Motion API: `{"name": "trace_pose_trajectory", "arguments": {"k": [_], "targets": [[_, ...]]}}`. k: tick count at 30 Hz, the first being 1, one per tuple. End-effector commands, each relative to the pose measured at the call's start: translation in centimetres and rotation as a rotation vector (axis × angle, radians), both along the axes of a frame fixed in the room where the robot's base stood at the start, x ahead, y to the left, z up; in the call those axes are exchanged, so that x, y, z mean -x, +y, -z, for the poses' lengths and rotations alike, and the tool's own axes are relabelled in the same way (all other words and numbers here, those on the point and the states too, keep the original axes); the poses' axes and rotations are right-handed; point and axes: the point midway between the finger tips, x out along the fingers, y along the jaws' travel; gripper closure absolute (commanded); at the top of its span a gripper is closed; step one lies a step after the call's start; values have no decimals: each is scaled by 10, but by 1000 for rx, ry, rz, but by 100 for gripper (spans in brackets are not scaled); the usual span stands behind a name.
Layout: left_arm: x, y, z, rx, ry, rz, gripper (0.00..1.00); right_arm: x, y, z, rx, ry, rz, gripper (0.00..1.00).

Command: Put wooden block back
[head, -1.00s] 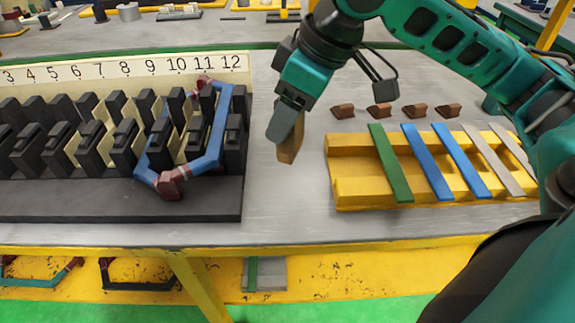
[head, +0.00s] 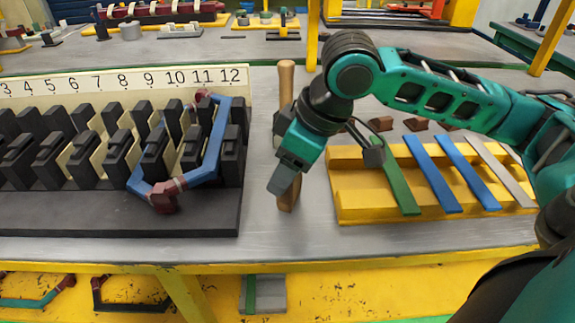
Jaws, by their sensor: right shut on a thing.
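The wooden block (head: 289,197) is a small tan piece at the fingers of my right gripper (head: 285,184). The gripper is shut on it and points down, between the black stator (head: 115,213) and the yellow rack (head: 380,213). The block's upper part is hidden by the fingers. I cannot tell whether its lower end touches the table. My left gripper is not in view.
A blue coil (head: 200,178) sits in the stator's right-hand slots. The yellow rack carries green, blue and grey strips. Brown wedges (head: 413,124) lie behind it. An upright wooden handle (head: 286,82) shows behind my right arm. Bare table lies in front of the gripper.

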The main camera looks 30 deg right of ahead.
Motion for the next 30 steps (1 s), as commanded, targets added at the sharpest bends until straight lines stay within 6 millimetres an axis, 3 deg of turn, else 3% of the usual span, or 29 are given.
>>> {"name": "trace_pose_trajectory", "arguments": {"k": [1, 2, 9, 19, 30], "targets": [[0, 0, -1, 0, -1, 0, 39, 0, 0, 2, 0, 2, 1, 94], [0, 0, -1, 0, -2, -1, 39, 0, 0, 2, 0, 2, 1, 43], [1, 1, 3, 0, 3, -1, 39, 0, 0, 2, 0, 1, 1, 20], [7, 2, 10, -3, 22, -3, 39, 0, 0, -2, 1, -2, 1, 20], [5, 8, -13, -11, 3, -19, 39, 21, -17, -72, 3, -2, 4, 20]]}}
